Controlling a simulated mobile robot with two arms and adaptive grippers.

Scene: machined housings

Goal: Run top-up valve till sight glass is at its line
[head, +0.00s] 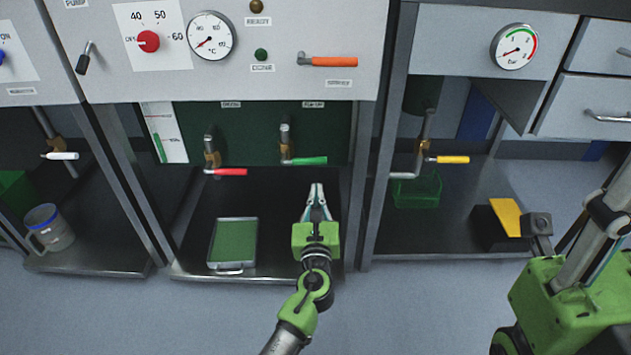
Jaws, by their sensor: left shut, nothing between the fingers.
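The valve with the green lever (308,161) is under the middle cabinet, below a small label that looks like TOP-UP. Its lever points right, roughly level.
A valve with a red lever (229,172) sits left of the green one. A tray (233,221) with a green inside stands on the shelf below. An orange lever (333,61) is on the panel above. Upright posts flank the bay.

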